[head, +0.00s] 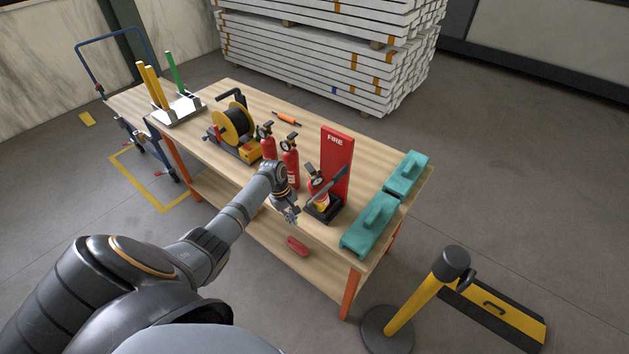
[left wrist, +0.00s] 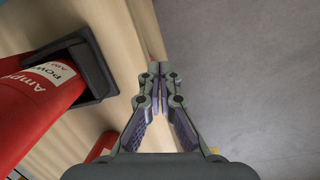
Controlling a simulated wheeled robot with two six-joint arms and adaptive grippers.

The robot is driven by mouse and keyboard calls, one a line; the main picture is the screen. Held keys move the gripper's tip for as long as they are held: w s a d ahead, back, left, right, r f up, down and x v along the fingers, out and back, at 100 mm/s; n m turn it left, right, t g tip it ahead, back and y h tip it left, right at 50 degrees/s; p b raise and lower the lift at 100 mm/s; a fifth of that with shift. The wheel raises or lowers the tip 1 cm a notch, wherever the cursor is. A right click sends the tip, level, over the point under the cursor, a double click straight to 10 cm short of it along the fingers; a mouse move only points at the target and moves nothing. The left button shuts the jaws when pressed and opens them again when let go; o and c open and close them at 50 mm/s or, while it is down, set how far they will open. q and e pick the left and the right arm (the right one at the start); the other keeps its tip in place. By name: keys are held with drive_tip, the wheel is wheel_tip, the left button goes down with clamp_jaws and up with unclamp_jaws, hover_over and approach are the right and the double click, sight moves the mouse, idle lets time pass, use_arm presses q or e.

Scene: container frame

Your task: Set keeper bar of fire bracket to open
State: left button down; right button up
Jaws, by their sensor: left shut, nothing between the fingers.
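The fire bracket has an upright red back plate (head: 338,148) marked FIRE and a black base (head: 323,209), near the table's front edge. A red extinguisher (head: 319,195) stands in it. A dark grey bar (head: 333,180), seemingly the keeper bar, slants across the front of the bracket; its exact position is hard to tell. My left gripper (head: 291,213) is shut and empty, left of the base. In the left wrist view, its fingertips (left wrist: 158,73) meet near the table edge, with the extinguisher (left wrist: 35,100) and black base (left wrist: 95,65) to the left. My right gripper is out of view.
Two more red extinguishers (head: 290,163) stand left of the bracket, close to my left arm. Teal cases (head: 369,227) line the table's right end. A yellow cable reel (head: 233,124) is farther back. A yellow post (head: 425,290) stands on the floor at right.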

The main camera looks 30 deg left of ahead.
use_arm(q)
wheel_tip(320, 180, up, 27)
drive_tip(key=w+n+g+h+p, duration=0.1)
drive_tip(key=w+n+h+p, duration=0.1)
drive_tip(key=n, duration=0.1)
drive_tip(key=b, duration=0.7)
approach(315, 203)
wheel_tip(315, 203, down, 4)
drive_tip(key=a, duration=0.2)
drive_tip(key=d+p, duration=0.1)
drive_tip(key=d+f+p, duration=0.1)
drive_tip(key=d+p, duration=0.1)
drive_tip(key=shift+s+d+f, duration=0.1)
drive_tip(key=shift+d+f, duration=0.05)
drive_tip(key=shift+f, duration=0.1)
drive_tip(key=shift+s+d, duration=0.2)
drive_tip(key=shift+d, duration=0.4)
drive_tip(key=shift+f, duration=0.1)
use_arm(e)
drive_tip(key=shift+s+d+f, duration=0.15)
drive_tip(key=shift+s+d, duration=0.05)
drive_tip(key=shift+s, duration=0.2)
use_arm(q)
drive_tip(key=shift+w, duration=0.15)
